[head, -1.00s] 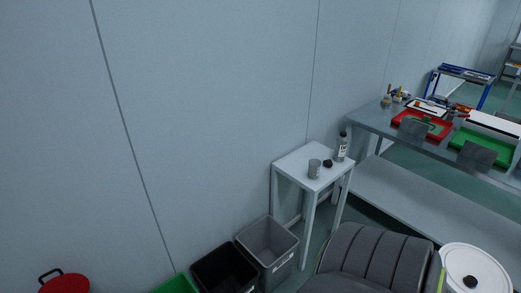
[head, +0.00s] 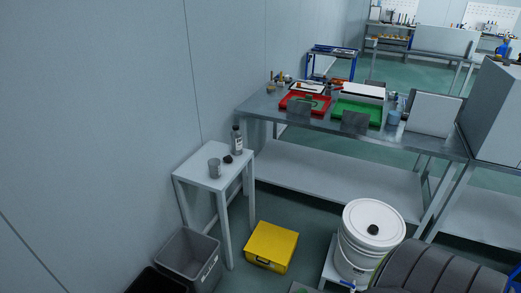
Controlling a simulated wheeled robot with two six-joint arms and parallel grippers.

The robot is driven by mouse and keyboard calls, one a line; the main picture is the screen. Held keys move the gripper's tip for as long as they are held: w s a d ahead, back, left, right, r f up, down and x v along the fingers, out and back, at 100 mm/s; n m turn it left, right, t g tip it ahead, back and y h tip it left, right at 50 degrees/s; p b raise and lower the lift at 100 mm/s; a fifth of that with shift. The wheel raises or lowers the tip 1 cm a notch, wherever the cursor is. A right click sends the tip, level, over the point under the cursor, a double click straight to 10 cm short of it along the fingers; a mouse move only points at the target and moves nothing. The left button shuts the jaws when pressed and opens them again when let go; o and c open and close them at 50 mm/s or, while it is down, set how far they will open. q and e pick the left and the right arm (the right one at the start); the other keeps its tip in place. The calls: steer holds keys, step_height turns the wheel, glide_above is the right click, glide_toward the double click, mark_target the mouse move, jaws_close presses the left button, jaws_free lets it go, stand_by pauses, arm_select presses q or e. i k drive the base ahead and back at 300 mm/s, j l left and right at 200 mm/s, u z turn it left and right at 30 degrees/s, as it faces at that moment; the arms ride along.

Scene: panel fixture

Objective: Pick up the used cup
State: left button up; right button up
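A small grey cup (head: 215,168) stands upright on a small white side table (head: 192,175) against the wall, left of centre in the head view. Close to it on the same top are a small dark object (head: 228,158) and a bottle with a white label (head: 237,140). Whether the cup has been used cannot be told from here. Neither of my grippers shows in the head view.
A grey bin (head: 190,258) and a black bin (head: 155,281) stand in front of the table. A yellow box (head: 271,247), a white lidded bucket (head: 372,235) and a dark ribbed chair back (head: 440,268) lie to the right. A long workbench (head: 255,105) stands behind.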

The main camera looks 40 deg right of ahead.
mark_target(215, 169)
steer(key=z, duration=1.05)
